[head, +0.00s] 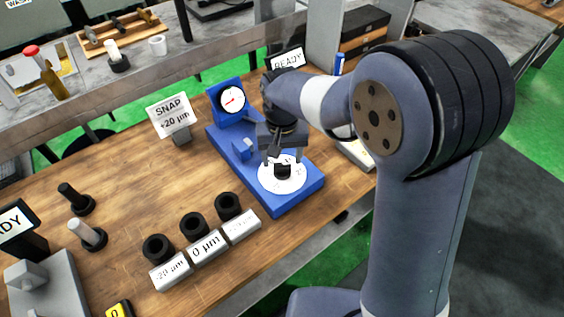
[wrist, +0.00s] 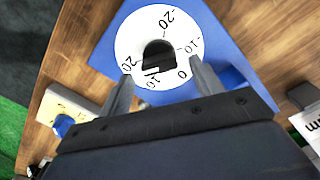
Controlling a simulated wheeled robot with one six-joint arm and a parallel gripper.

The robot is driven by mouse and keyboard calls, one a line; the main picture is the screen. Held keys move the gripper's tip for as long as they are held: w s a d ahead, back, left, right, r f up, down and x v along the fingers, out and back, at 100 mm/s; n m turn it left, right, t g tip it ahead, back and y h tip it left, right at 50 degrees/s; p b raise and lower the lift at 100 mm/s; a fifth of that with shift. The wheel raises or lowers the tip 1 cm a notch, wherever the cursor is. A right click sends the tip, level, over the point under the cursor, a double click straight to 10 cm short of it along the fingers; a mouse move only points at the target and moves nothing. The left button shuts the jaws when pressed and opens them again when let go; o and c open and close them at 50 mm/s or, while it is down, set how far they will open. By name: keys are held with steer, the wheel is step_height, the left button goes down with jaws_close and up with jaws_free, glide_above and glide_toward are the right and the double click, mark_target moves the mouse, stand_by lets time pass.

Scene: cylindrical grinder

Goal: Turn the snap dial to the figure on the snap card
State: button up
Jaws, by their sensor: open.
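The snap card (head: 171,115) reads "SNAP +20 µm" and stands on the bench behind and left of the blue gauge stand. The snap dial is a white disc (head: 271,187) on the stand's base, with a black knob (head: 283,171) at its centre. In the wrist view the disc (wrist: 130,37) carries the figures -20, -10, 0, 10 and 20. A pale mark at the lower edge of the knob (wrist: 157,52) lies near the 10. My gripper (head: 283,158) is open above the dial. In the wrist view its fingertips (wrist: 161,70) are apart on either side of the knob.
The blue stand (head: 295,193) bears a round gauge (head: 233,100) with a red needle. Several black rings sit by labelled blocks (head: 206,247) at the front. A READY sign (head: 288,60) stands behind my arm. Bare wood lies left of the stand.

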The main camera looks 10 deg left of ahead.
mark_target(282, 163)
step_height(282, 163, up, 8)
steer(key=shift+f, duration=0.25)
step_height(282, 163, down, 11)
stand_by(0.6)
steer(key=shift+n, duration=0.3)
steer(key=shift+r, duration=0.1)
